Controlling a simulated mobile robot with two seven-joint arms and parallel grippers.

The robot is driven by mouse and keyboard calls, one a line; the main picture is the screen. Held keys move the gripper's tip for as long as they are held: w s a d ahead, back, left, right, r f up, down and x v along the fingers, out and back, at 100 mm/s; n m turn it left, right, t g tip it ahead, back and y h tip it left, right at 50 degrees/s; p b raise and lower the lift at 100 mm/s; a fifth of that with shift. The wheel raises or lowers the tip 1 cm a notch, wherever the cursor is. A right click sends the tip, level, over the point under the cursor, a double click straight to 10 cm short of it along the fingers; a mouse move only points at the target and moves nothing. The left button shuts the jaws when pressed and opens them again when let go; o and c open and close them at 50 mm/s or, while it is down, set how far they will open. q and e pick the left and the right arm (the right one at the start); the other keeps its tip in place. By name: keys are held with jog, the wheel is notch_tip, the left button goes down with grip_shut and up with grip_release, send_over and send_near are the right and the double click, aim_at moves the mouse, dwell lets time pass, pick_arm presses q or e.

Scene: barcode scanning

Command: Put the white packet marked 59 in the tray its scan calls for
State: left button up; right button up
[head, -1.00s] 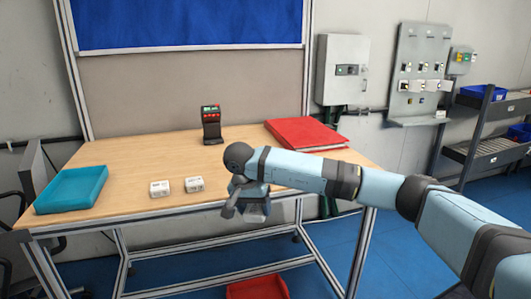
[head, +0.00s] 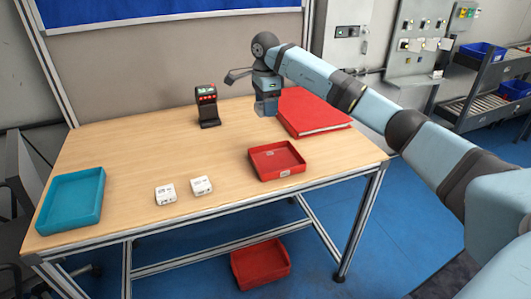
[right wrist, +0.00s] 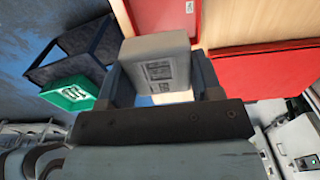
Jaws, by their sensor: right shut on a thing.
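My right gripper (head: 267,107) is in the air above the back of the table, just right of the scanner (head: 208,107). In the right wrist view its fingers are shut on a white packet (right wrist: 172,45) with a dark printed label; its number is too small to read. Two other white packets, the left one (head: 166,195) and the right one (head: 201,186), lie on the table. A teal tray (head: 72,229) is at the table's left and a red tray (head: 279,176) at its front right. The scanner shows a lit display with red and green. My left gripper is out of view.
A large red folder (head: 318,118) lies at the back right, near the gripper. A red bin (head: 262,265) stands on the floor under the table (head: 130,160). The tabletop between the packets and the scanner is clear. A wall panel is behind.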

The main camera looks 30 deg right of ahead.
aim_at(266, 165)
jog(key=shift+w+f, duration=0.2)
notch_tip(266, 165, down, 19)
jog(key=shift+s+p, duration=0.15)
jog(key=shift+p, duration=0.55)
jog(key=shift+f, duration=0.25)
